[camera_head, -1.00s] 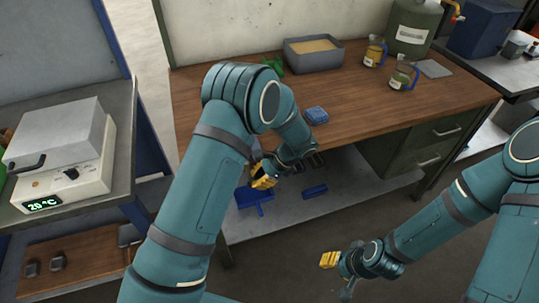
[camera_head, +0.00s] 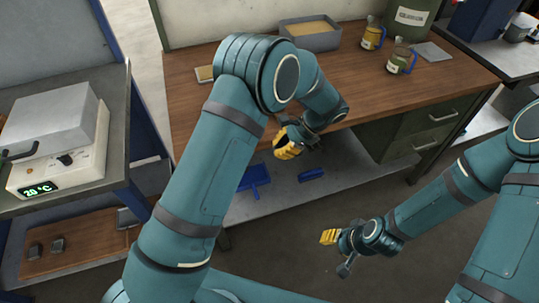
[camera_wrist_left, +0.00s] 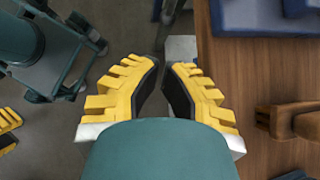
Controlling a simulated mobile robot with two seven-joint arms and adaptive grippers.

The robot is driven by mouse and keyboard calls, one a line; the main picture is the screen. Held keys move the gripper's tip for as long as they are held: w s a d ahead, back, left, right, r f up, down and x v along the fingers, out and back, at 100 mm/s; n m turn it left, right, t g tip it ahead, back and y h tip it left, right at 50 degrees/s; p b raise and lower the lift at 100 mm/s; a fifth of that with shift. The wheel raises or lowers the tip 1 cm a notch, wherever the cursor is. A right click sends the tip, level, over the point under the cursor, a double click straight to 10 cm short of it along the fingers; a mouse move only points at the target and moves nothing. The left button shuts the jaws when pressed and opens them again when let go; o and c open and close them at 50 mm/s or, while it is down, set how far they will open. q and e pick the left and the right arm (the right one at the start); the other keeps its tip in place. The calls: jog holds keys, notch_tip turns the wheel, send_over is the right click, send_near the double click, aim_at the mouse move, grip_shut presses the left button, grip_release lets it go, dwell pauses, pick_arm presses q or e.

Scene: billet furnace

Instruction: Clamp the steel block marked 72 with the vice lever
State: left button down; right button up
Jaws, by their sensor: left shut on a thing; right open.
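My left gripper (camera_head: 288,142) is at the front edge of the wooden bench (camera_head: 390,105). In the left wrist view its yellow fingers (camera_wrist_left: 168,68) are nearly together, with a grey metal block (camera_wrist_left: 181,48) at their tips. No marking can be read on it. My right gripper (camera_head: 330,237) is open over the floor, in front of the bench. I cannot make out the vice or its lever; my left arm hides part of the bench top.
A furnace box (camera_head: 62,150) reading 20 °C stands at left. A grey tray (camera_head: 312,38) and two jars (camera_head: 402,60) stand on the bench. Blue items (camera_head: 311,175) lie on the lower shelf. A brown object (camera_wrist_left: 295,120) is right of the left gripper.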

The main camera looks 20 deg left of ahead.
pick_arm(q)
jog(key=shift+v, duration=1.1)
jog(key=shift+w+f, duration=0.1)
jog(key=s+f+n+h, duration=0.4)
jog(key=s+f+h, duration=0.4)
jog(key=f, duration=0.4)
jog(key=s+f+n+t+h, duration=0.2)
jog(key=s+n+t+h, duration=0.1)
jog(key=s+n, duration=0.8)
jog(key=shift+s+t, duration=0.15)
jog(key=shift+t, duration=0.75)
